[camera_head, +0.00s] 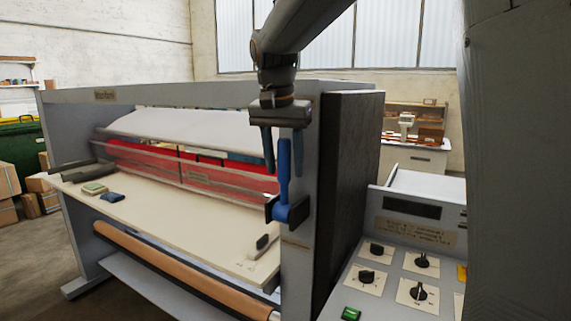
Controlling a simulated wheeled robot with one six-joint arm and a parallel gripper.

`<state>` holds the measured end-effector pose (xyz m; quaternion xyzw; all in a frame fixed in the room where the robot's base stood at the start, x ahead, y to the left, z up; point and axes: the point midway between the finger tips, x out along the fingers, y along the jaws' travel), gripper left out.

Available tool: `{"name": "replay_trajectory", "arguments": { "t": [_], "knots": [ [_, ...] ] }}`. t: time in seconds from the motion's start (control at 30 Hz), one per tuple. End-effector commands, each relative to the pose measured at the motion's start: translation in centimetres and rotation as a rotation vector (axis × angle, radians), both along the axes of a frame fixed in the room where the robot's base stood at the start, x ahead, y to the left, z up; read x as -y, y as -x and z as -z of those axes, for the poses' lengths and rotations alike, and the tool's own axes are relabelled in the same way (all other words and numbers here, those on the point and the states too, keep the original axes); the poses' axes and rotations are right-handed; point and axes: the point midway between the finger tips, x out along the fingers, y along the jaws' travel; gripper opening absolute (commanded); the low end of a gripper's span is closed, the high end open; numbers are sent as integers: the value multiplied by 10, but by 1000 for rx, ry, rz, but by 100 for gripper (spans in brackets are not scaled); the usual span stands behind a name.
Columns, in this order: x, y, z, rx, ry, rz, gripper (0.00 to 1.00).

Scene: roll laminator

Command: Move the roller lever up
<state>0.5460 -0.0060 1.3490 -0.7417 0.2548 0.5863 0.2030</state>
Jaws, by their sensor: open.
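The roller lever (284,180) is a blue handle on the front of the laminator's right end frame. It stands upright, rising from a round blue hub (291,213) on a dark bracket. My gripper (283,160) hangs pointing down from the arm, its two dark fingers apart. The laminator (310,262) is grey with red rollers behind a clear guard (190,178).
A control panel with black knobs (418,291) and a green button (351,313) sits at the lower right. The cream feed table (170,222) holds small pads (95,188) and a grey block (262,243). A brown roll (180,270) runs below. Cardboard boxes (6,180) stand at far left.

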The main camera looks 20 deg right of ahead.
Motion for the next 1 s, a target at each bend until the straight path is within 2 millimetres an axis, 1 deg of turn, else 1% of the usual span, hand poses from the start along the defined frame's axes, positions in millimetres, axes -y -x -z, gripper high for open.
{"name": "replay_trajectory", "arguments": {
  "t": [0.17, 0.4, 0.53, 0.67, 0.87, 0.93, 1.0],
  "knots": [
    [-3, 2, -19, 5, 0, 0, 44],
    [-8, 9, -56, 4, -1, 1, 44],
    [-9, 12, -69, 2, 0, 2, 44],
    [-10, 14, -74, 2, -1, 2, 44],
    [-10, 14, -75, 2, -1, 2, 44],
    [-10, 14, -74, 0, 0, 1, 44],
    [-10, 14, -67, -7, -1, -4, 44]
  ]
}}
